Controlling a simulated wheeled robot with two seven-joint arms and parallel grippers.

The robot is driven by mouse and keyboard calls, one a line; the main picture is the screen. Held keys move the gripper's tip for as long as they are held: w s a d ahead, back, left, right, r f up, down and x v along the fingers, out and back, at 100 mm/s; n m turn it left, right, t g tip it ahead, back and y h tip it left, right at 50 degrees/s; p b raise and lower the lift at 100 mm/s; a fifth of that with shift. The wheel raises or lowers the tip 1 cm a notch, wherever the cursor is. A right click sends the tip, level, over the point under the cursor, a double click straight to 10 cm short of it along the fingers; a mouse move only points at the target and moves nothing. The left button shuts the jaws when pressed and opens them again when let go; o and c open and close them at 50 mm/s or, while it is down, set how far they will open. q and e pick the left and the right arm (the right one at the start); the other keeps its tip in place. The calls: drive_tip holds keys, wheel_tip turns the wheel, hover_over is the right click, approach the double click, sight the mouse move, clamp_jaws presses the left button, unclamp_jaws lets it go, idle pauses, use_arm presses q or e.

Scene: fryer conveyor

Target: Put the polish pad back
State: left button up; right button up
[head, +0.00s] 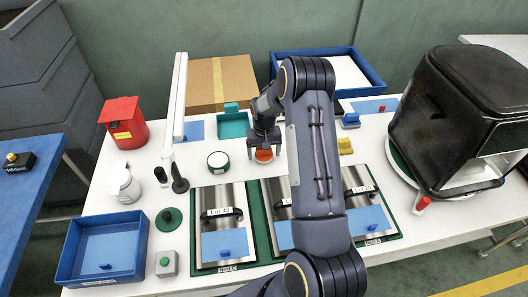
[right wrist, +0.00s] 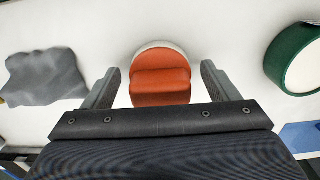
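An orange block on a round white base, which looks like the polish pad (head: 264,156), stands on the white table. In the right wrist view the pad (right wrist: 160,78) is between the two fingers, with a gap on each side. My right gripper (head: 264,142) is open and points down over it; the fingers do not appear to touch it. A green-rimmed round white dish (head: 218,160) is left of the pad; its rim also shows in the right wrist view (right wrist: 290,55). My left gripper is not in view.
A teal holder (head: 233,124) and a cardboard box (head: 222,82) stand behind. Metal plates (head: 222,220) in green frames are in front. A white post (head: 179,100) rises at left, a black machine (head: 450,120) at right. A grey crumpled cloth (right wrist: 45,78) lies near the pad.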

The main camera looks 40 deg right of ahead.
drive_tip(key=shift+r, duration=0.1)
drive_tip(key=shift+r, duration=0.25)
wheel_tip(320, 180, up, 11)
drive_tip(key=shift+r+b, duration=0.1)
drive_tip(key=shift+b, duration=0.65)
drive_tip(key=s+a+r+n+t+y, duration=0.2)
drive_tip(key=s+a+r+t, duration=0.1)
drive_tip(key=s+a+r, duration=0.9)
drive_tip(key=s+a+n+t+y, duration=0.1)
drive_tip(key=s+a+n+t, duration=0.1)
drive_tip(key=s+a, duration=0.7)
drive_tip(key=s, duration=0.6)
drive_tip(key=shift+a+r+t+y, duration=0.15)
drive_tip(key=shift+a+t+y, duration=0.15)
drive_tip(key=shift+a+y, duration=0.1)
